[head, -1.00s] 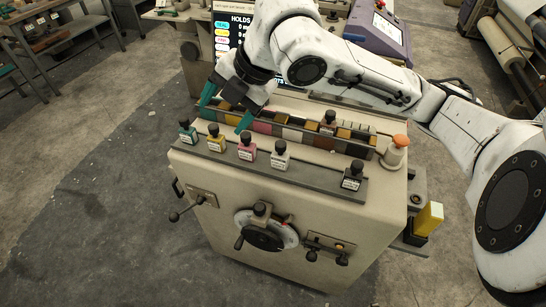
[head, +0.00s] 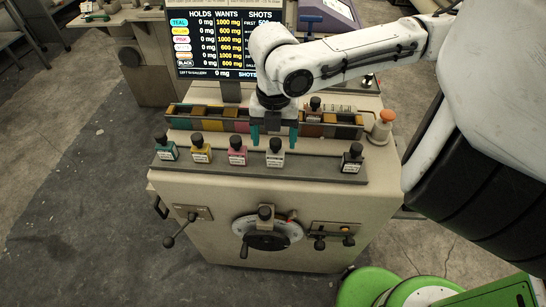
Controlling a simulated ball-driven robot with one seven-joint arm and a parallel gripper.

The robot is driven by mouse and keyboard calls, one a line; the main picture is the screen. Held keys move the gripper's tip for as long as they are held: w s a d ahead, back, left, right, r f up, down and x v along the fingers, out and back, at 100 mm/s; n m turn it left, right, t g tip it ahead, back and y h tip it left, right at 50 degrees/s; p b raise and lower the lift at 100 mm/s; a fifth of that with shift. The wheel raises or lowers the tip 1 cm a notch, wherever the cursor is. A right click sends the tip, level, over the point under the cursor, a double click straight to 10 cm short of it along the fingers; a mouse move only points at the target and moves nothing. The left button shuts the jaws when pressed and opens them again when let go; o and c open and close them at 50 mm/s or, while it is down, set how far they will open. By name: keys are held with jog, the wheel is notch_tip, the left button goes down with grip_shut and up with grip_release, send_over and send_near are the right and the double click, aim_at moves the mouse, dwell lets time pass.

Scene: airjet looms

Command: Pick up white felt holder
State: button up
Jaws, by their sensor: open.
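The white felt holder (head: 275,159) is a small pale bottle with a dark knob on top. It stands upright in the front row on the grey shelf of the machine, between the pink holder (head: 237,157) and the black holder (head: 352,162). My gripper (head: 274,138) has teal fingers and points down just over and behind the white holder. The jaws are open, with one finger on each side of the knob in the picture. I cannot tell whether the knob is really between them or in front. Nothing is held.
The teal holder (head: 165,153) and the yellow holder (head: 201,154) stand left of the pink one. Behind the row is a rack of coloured compartments (head: 208,112). An orange-topped knob (head: 381,127) is at the right. A screen (head: 213,45) stands behind. The shelf between white and black is clear.

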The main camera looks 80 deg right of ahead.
aim_at(275, 154)
jog(key=shift+s+f, duration=0.1)
jog(key=shift+f, duration=3.15)
jog(key=shift+c, duration=0.3)
jog(key=c, duration=1.1)
jog(key=shift+o, duration=0.2)
jog(key=shift+r, duration=0.15)
